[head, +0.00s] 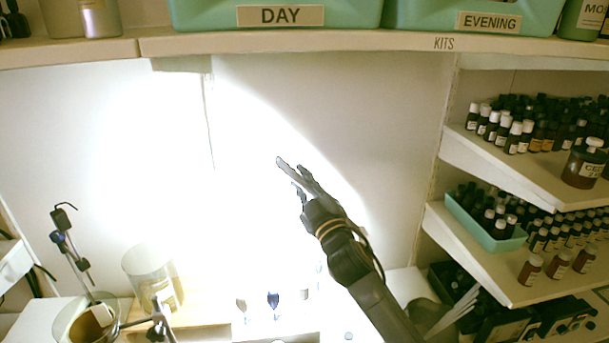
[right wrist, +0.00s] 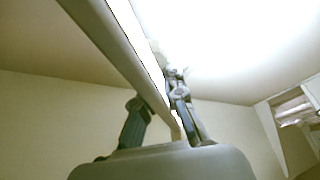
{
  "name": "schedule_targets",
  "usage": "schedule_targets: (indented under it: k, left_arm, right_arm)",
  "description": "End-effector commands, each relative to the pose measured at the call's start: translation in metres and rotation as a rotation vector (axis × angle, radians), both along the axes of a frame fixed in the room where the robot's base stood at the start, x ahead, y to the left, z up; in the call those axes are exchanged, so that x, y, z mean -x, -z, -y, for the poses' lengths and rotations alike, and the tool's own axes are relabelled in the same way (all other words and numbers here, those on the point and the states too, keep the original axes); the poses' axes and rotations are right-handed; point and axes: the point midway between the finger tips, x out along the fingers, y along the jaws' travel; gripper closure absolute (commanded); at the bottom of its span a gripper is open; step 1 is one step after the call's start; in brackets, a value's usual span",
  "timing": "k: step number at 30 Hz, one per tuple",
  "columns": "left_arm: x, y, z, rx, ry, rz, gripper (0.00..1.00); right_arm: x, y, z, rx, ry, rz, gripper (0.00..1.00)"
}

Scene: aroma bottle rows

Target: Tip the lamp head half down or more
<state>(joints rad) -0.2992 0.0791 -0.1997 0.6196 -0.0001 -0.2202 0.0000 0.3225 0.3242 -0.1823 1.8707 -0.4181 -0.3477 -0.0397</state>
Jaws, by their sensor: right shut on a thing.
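The lamp head (right wrist: 118,48) shows in the right wrist view as a long pale bar with a glowing white edge. It slants from the upper left down to my right gripper (right wrist: 162,98), whose fingers are closed on it, one on each side. In the head view my right gripper (head: 286,174) reaches up and left into strong white glare in front of the back wall. The glare hides the lamp head there, and I cannot tell its tilt. My left gripper is not in view.
A shelf edge (head: 330,44) with green DAY (head: 350,14) and EVENING (head: 415,14) bins runs above. Shelves of dark bottles (head: 505,130) stand at the right. Below are a glass jar (head: 150,277), a stand (head: 75,250) and small glassware (head: 273,303).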

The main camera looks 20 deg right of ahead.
Motion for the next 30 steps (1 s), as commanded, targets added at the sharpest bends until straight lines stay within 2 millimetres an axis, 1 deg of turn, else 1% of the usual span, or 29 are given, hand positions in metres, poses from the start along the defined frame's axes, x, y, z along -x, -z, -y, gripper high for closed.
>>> schedule_targets:
  k: [1,8,9,11,12,20,23,26,30]
  left_arm:
    - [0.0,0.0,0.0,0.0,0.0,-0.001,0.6]
    - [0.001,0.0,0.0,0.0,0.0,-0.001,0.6]
    - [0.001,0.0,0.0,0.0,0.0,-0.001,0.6]
    - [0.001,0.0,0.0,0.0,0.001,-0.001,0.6]
    - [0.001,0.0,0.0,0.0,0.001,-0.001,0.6]
    - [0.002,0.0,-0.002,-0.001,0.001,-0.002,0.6]
    - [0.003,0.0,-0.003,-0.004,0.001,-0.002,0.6]
    - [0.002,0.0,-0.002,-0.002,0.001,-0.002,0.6]
    - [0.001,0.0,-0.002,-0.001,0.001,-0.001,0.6]
  right_arm:
    - [-0.001,0.005,0.002,0.0,0.006,-0.011,1.0]
    - [-0.001,0.005,0.003,-0.002,0.007,-0.011,1.0]
    - [-0.001,0.005,0.003,-0.002,0.007,-0.011,0.82]
    - [-0.001,0.005,0.003,-0.002,0.007,-0.011,0.7]
    - [-0.001,0.005,0.003,-0.002,0.007,-0.011,0.66]
    - [0.0,0.002,0.002,-0.001,0.004,-0.006,0.66]
    - [0.003,0.003,0.002,-0.002,0.003,-0.005,0.66]
    - [0.012,0.007,0.002,-0.002,0.002,-0.006,0.66]
    - [0.037,0.015,0.003,-0.003,0.003,-0.008,0.66]
